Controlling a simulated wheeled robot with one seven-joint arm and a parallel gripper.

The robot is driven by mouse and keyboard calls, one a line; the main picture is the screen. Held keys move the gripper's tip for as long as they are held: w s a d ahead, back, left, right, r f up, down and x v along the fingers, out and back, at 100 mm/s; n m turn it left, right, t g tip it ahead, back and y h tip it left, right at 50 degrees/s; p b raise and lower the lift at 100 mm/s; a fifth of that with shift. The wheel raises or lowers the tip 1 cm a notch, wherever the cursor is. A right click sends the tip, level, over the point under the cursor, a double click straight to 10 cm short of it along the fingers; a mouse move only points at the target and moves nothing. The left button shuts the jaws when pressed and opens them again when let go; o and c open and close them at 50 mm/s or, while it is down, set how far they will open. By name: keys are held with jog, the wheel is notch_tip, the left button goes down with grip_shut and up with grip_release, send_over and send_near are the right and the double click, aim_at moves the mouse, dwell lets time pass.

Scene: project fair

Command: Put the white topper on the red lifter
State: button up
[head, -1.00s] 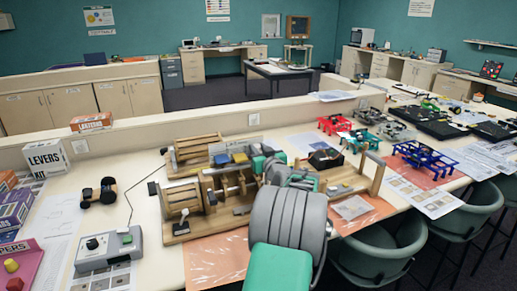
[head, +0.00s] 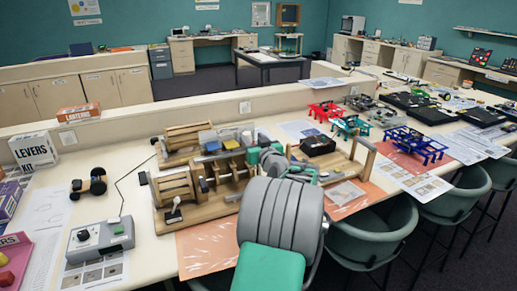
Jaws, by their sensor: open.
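The red lifter (head: 325,111) looks to be the small red frame stand on the far middle of the long bench, beside a green one. I cannot pick out the white topper for certain; a small pale piece (head: 247,138) sits at the back of the wooden rig, partly behind my arm. My arm's grey and green links reach over the front of the bench and cover part of the rig. My gripper cannot be made out; it seems hidden behind these links.
A wooden rig (head: 172,220) fills the bench middle. A blue frame stand (head: 413,143) is to the right, a grey control box (head: 100,240) and a LEVERS KIT box (head: 33,150) to the left. Green chairs (head: 372,235) line the front right edge.

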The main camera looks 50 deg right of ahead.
jog(key=b+v, duration=0.1)
jog(key=v, duration=0.7)
jog(key=shift+s+a+b, duration=0.2)
jog(key=shift+b, duration=0.2)
dwell(0.6)
